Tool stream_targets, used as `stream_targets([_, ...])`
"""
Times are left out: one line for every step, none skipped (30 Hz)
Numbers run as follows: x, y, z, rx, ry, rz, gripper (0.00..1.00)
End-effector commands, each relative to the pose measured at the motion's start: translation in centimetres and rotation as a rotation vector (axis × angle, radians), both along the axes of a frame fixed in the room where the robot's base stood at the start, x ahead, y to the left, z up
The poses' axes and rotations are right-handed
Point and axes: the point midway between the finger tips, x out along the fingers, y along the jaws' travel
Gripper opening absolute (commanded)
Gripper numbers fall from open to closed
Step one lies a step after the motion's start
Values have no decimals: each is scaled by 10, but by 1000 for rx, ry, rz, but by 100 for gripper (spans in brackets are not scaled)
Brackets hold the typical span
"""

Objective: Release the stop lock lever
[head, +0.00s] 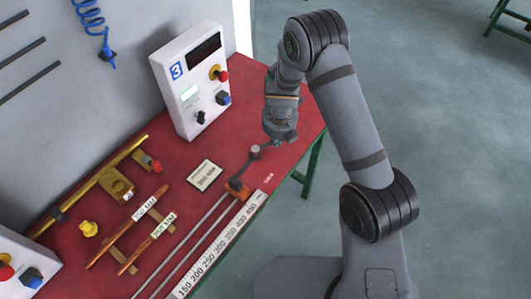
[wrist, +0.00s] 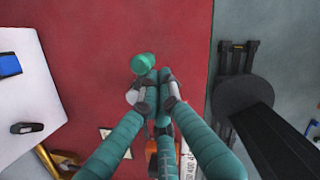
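In the head view my gripper (head: 280,134) points down over the right part of the red bench, at the far end of a dark thin lever (head: 264,148). The lever runs from the orange block (head: 237,188) past a dark round knob (head: 255,152). In the wrist view the teal fingers of my gripper (wrist: 154,93) converge close together, their grey tips around or beside a narrow teal part. A green round piece (wrist: 143,64) shows just beyond the tips. The orange block (wrist: 153,163) is partly hidden behind the fingers. Firm contact cannot be judged.
A white control box (head: 190,85) with a red knob stands behind and left of my gripper. A numbered scale (head: 222,245) and rods lie near the front edge. Copper and brass parts (head: 143,207) lie to the left. The bench right of my gripper is clear.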

Motion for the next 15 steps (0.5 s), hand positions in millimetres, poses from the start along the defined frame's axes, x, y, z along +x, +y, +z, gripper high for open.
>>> stream_targets([0, 2, 1, 0, 0, 1, 0])
stream_targets([0, 3, 0, 0, 0, 1, 0])
stream_targets([0, 3, 0, 0, 0, 2, 0])
stream_targets([0, 4, 0, 0, -1, 2, 0])
stream_targets([0, 4, 0, 1, -1, 2, 0])
stream_targets([0, 5, 0, 1, -1, 2, 0])
stream_targets([0, 5, 0, 1, -1, 2, 0])
stream_targets([0, 5, 0, 1, -1, 2, 0])
stream_targets([0, 5, 0, 1, -1, 2, 0])
stream_targets([0, 5, 0, 1, -1, 2, 0])
stream_targets([0, 5, 0, 1, -1, 2, 0])
stream_targets([0, 5, 0, 1, -1, 2, 0])
stream_targets([0, 5, 0, 1, -1, 2, 0])
stream_targets([0, 5, 0, 1, -1, 2, 0])
stream_targets([0, 5, 0, 1, -1, 2, 0])
